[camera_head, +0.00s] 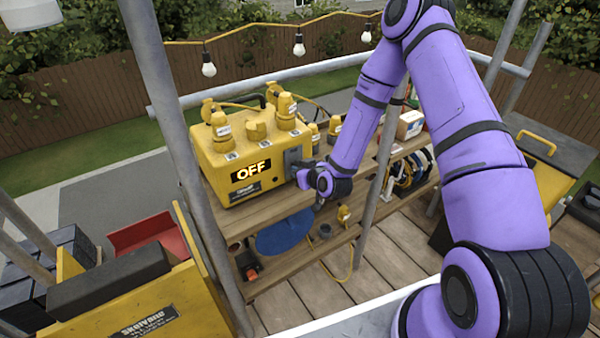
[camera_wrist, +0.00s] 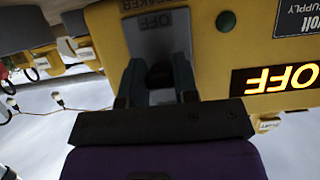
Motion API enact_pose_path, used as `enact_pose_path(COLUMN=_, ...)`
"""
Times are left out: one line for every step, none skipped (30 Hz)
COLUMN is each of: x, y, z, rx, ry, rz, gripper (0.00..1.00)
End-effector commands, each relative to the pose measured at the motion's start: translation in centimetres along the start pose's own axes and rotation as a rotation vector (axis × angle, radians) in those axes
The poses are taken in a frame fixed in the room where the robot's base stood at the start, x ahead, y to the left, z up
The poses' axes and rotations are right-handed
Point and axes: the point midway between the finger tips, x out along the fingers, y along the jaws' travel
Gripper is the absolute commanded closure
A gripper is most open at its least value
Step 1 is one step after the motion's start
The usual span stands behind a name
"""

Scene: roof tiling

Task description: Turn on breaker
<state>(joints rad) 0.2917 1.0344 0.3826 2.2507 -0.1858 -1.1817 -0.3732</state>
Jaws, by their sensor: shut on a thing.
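The yellow breaker box (camera_head: 215,160) stands on a wooden shelf, with a lit display (camera_head: 251,171) reading OFF. In the wrist view the box (camera_wrist: 215,60) is seen upside down, with the OFF display (camera_wrist: 280,79) at the right. The grey breaker switch plate (camera_wrist: 160,35), marked OFF, is on the box's face. My gripper (camera_head: 303,175) is at the right end of the box's front. In the wrist view its two dark fingers (camera_wrist: 158,80) are on either side of the dark breaker lever (camera_wrist: 160,75), shut on it. The lever is partly hidden by the fingers.
Yellow plugs (camera_head: 287,110) stand on top of the box. A metal scaffold pole (camera_head: 175,130) rises left of it and another pole (camera_head: 375,190) right of my gripper. A blue disc (camera_head: 286,233) lies on the lower shelf. A red tray (camera_head: 148,236) is at the left.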

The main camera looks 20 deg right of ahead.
Motion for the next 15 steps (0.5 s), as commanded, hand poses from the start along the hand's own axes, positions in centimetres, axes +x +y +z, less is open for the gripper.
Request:
enact_pose_path(x=-0.1, y=0.0, z=-0.5, rx=-0.004, ry=-0.04, rz=0.0, gripper=0.96)
enact_pose_path(x=-0.2, y=-0.1, z=-0.6, rx=-0.004, ry=-0.068, rz=-0.001, gripper=0.96)
enact_pose_path(x=-0.2, y=-0.1, z=-0.7, rx=-0.004, ry=-0.107, rz=0.0, gripper=0.96)
enact_pose_path(x=-0.3, y=0.0, z=-0.8, rx=-0.003, ry=-0.135, rz=0.0, gripper=0.96)
enact_pose_path(x=-0.3, y=0.0, z=-0.9, rx=-0.003, ry=-0.163, rz=0.001, gripper=0.96)
enact_pose_path(x=-0.3, y=-0.1, z=-1.1, rx=-0.004, ry=-0.2, rz=0.0, gripper=0.96)
enact_pose_path(x=-0.3, y=0.0, z=-1.1, rx=-0.003, ry=-0.227, rz=0.001, gripper=0.96)
enact_pose_path(x=-0.4, y=0.0, z=-1.3, rx=-0.003, ry=-0.253, rz=0.001, gripper=0.96)
enact_pose_path(x=-0.4, y=-0.1, z=-1.4, rx=-0.003, ry=-0.289, rz=0.001, gripper=0.96)
enact_pose_path(x=-0.4, y=0.0, z=-1.5, rx=-0.001, ry=-0.314, rz=0.001, gripper=0.96)
enact_pose_path(x=-0.4, y=0.0, z=-1.6, rx=-0.002, ry=-0.338, rz=0.001, gripper=0.96)
enact_pose_path(x=-0.4, y=-0.1, z=-1.6, rx=-0.002, ry=-0.372, rz=0.001, gripper=0.96)
enact_pose_path(x=-0.4, y=0.0, z=-1.7, rx=-0.001, ry=-0.395, rz=0.001, gripper=0.96)
enact_pose_path(x=-0.4, y=-0.1, z=-1.9, rx=-0.002, ry=-0.416, rz=0.001, gripper=0.96)
enact_pose_path(x=-0.4, y=0.0, z=-1.9, rx=-0.003, ry=-0.444, rz=0.001, gripper=0.96)
